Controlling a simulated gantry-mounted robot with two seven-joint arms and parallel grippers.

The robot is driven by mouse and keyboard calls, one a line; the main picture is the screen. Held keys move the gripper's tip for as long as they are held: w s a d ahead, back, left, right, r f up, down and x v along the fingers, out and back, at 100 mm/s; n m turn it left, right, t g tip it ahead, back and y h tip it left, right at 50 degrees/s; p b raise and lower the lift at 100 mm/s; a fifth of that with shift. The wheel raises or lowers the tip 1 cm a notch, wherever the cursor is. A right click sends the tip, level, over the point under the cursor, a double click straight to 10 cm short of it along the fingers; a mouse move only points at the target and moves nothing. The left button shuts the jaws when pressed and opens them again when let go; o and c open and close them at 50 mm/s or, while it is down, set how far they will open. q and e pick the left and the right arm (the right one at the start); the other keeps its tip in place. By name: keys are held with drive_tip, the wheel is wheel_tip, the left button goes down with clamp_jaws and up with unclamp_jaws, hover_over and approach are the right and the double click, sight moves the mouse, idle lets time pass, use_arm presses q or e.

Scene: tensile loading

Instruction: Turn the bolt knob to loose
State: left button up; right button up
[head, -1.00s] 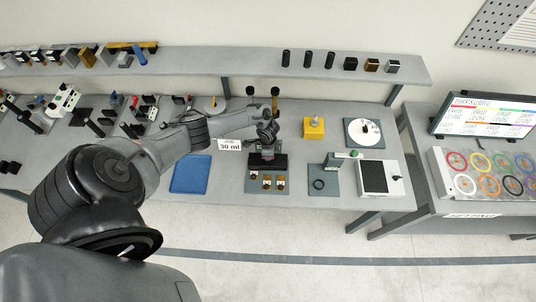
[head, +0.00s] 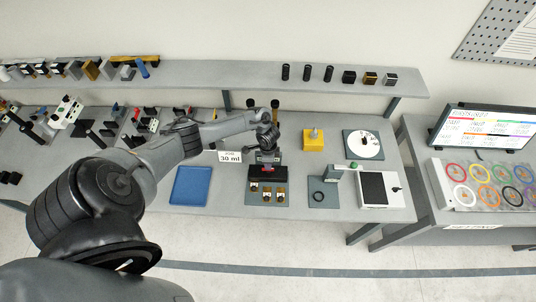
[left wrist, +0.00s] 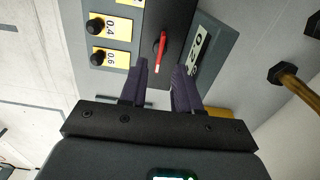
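The bolt knob, a narrow red lever (left wrist: 161,48), sits on a dark block (left wrist: 176,20) in the left wrist view. My left gripper (left wrist: 161,70) is open, with its two dark fingertips apart on either side of the lever's near end. I cannot tell whether a finger touches it. In the head view my left gripper (head: 267,150) points down over the black fixture (head: 268,171) on its grey base. The gripper and wrist hide much of the knob there. My right gripper is not in view.
Yellow plates marked 0.4 and 0.6 (left wrist: 110,57) with black knobs lie beside the block. A blue tray (head: 191,185) is left of the fixture. A yellow block (head: 313,139), white dial (head: 362,145) and black-topped plate (head: 380,188) stand right. A 30 ml sign (head: 230,156) stands close by.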

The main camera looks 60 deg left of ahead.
use_arm(q)
wheel_tip(320, 180, up, 6)
drive_tip(key=shift+r, duration=0.15)
drive_tip(key=shift+s, duration=0.15)
idle(0.4)
